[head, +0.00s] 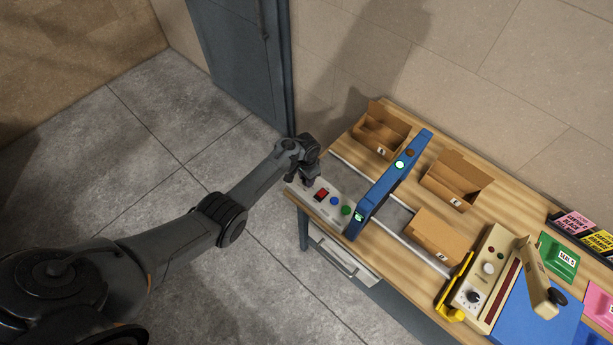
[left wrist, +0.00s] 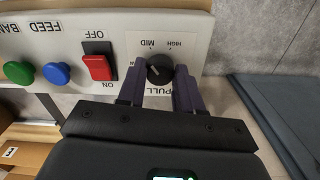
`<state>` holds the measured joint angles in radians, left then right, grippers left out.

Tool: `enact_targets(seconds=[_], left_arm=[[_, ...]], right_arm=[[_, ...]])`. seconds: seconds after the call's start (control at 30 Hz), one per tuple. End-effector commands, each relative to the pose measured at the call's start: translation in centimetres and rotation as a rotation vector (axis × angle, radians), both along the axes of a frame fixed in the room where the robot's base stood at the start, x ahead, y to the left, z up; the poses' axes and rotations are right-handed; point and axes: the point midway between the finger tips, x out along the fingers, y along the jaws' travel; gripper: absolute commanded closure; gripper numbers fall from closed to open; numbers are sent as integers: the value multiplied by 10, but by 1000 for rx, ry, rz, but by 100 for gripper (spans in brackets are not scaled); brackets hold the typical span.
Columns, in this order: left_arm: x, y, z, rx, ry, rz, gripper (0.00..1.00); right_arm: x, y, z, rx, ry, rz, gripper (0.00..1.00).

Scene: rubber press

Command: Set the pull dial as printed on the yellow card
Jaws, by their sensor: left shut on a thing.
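The pull dial (left wrist: 160,69) is a round black knob on the light panel (left wrist: 60,42), beside the printed word PULL. MID and HIGH are printed near it, upside down in the left wrist view; a third label is mostly hidden by a finger. A pale pointer line shows on the knob, but its exact setting is hard to tell. My left gripper (left wrist: 158,88) is shut on the dial, one finger on each side. In the head view my left gripper (head: 311,180) is at the panel's far left end and hides the dial. The yellow card (head: 589,234) stands at the right; its print is too small to read.
A red ON/OFF switch (head: 321,194), a blue button (head: 334,201) and a green button (head: 346,210) line the panel. A blue gantry bar (head: 385,186) crosses above the bench. Open cardboard boxes (head: 457,181) and a beige machine (head: 497,265) stand further right.

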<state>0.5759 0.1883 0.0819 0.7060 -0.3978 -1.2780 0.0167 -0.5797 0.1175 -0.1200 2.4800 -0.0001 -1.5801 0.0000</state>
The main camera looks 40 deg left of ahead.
Motion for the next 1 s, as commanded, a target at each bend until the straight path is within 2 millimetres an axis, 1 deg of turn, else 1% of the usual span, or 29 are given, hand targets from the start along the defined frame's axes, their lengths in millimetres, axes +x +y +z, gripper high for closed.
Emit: enact_targets(seconds=[0.43, 1.0], left_arm=[[0, 1, 0, 1, 0, -426, 96], [1, 1, -1, 2, 0, -939, 96]], right_arm=[[0, 0, 3, 0, 0, 0, 67], [0, -1, -8, -5, 0, 4, 67]])
